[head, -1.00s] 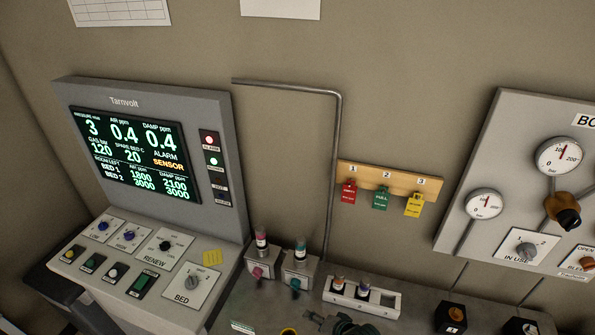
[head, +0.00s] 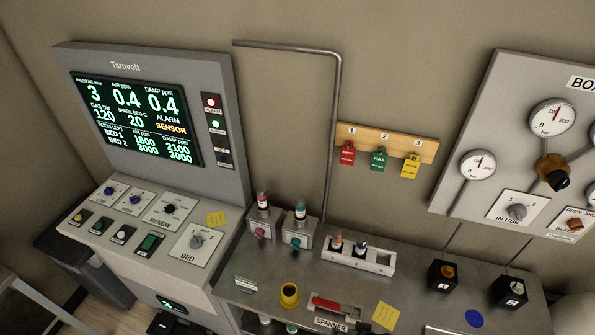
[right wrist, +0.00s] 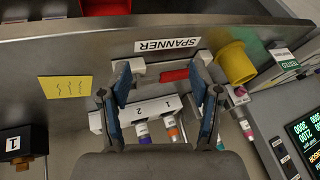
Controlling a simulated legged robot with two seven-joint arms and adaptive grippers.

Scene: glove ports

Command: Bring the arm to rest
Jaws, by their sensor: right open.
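My right gripper (right wrist: 163,78) shows in the right wrist view with its two blue-grey fingers apart. Nothing is held between them. Beyond the fingers is the red-handled spanner (right wrist: 174,75), in its holder by the SPANNER label (right wrist: 168,45). The fingers partly cover the holder, and I cannot tell how far they are from it. In the head view the spanner (head: 328,304) lies at the front of the metal bench (head: 265,285). I cannot make out my right gripper there. My left gripper is in neither current view.
A yellow cup (head: 289,294) stands left of the spanner. Behind are a white rack (head: 375,262) with bottles and two bottle stations (head: 262,228). Black boxes (head: 442,275) stand right. The Tarnvolt console (head: 150,120) is left. Three coloured tags (head: 377,159) hang on the wall.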

